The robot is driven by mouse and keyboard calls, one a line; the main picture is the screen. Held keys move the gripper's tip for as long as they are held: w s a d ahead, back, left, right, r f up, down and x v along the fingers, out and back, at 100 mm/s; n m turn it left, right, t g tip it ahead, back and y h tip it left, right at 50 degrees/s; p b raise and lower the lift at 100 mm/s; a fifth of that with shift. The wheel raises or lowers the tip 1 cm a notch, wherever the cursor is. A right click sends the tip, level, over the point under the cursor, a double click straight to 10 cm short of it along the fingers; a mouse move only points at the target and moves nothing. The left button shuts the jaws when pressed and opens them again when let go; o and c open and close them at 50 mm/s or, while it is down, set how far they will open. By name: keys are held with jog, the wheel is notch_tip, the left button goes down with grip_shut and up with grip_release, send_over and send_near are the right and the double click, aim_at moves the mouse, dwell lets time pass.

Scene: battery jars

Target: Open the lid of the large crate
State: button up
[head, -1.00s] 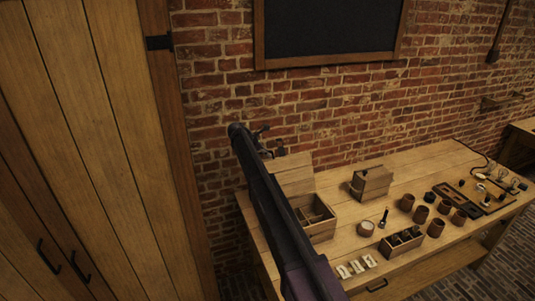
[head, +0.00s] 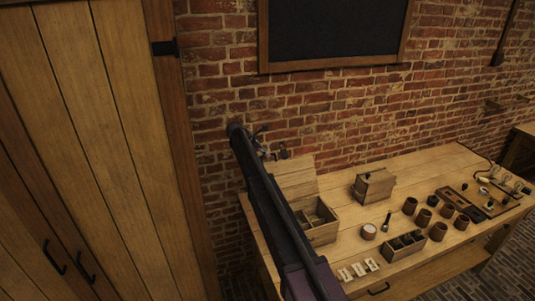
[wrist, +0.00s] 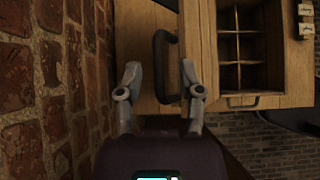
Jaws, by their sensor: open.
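The large wooden crate (head: 323,235) stands at the left end of the workbench, partly behind my arm. Its lid (head: 296,174) is raised at the back, and the divided inside shows. In the wrist view the crate (wrist: 203,45) is at upper right with open compartments, and the lid (wrist: 139,40) is left of it. A dark handle (wrist: 160,64) lies on the lid. My gripper (wrist: 160,80) is open, with its fingers on either side of the handle's lower part. I cannot tell whether they touch it. In the head view the gripper end is above the lid.
A smaller wooden box (head: 372,187) stands right of the crate. A divided box (head: 408,250), several brown jars (head: 433,230), a white-topped round jar (head: 368,231) and small labelled pieces (head: 358,270) are on the bench. The brick wall (head: 225,75) is close behind.

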jog(key=w+a+r+p, duration=0.2)
jog(key=a+r+p, duration=0.4)
jog(key=a, duration=0.5)
jog(key=shift+r+p, duration=0.35)
jog(key=shift+r, duration=0.1)
dwell(1.3)
jog(key=shift+w+a, duration=0.1)
dwell(0.4)
jog(key=s+d+f+m+g+y+b, duration=0.15)
jog(key=s+d+f+m+b, duration=0.35)
jog(key=s+d, duration=0.75)
jog(key=s+d+f+m+g+y+b, duration=0.15)
jog(key=s+d+f+m, duration=0.45)
jog(key=s+d, duration=0.65)
jog(key=s+d+f+m+y+b, duration=0.1)
jog(key=s+d+f+m+b, duration=0.1)
jog(key=s, duration=0.7)
jog(key=s+d+f+m+y+b, duration=0.2)
jog(key=s+d+f+m, duration=0.1)
jog(key=s, duration=0.7)
jog(key=s+d+f+m+y+b, duration=0.2)
jog(key=s+d+m, duration=0.3)
jog(key=s, duration=0.5)
jog(key=shift+f+m+g+b, duration=0.3)
jog(key=shift+f+m+b, duration=0.1)
jog(key=shift+m, duration=0.4)
jog(key=shift+d, duration=0.15)
